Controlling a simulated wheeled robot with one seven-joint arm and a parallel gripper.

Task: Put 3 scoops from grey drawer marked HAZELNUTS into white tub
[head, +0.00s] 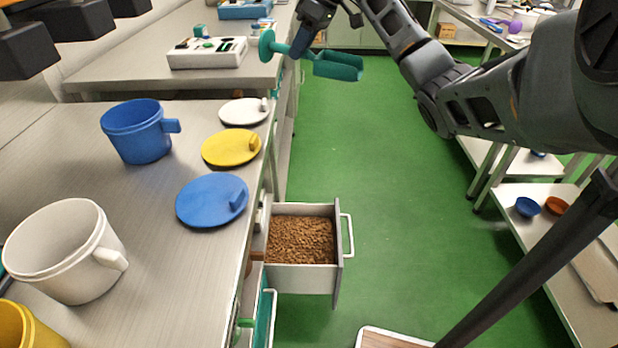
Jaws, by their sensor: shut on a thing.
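My gripper (303,40) is at the top middle, shut on the handle of a teal scoop (338,66). The scoop is in the air above the floor's left edge, its bowl pointing right. I see nothing in the bowl, but its inside shows only partly. A grey drawer (303,279) stands pulled out below the counter, filled with brown pieces (300,240). I can read no label on it. The white tub (62,252) stands uncovered on the counter at the left, its handle to the right. Its floor is hidden. My gripper is far from both.
A blue tub (138,132) and a yellow tub (27,328) stand on the counter. White (240,112), yellow (228,149) and blue (208,203) lids lie near its edge. A teal drawer (264,318) is partly open below. The green floor (400,200) has clear room.

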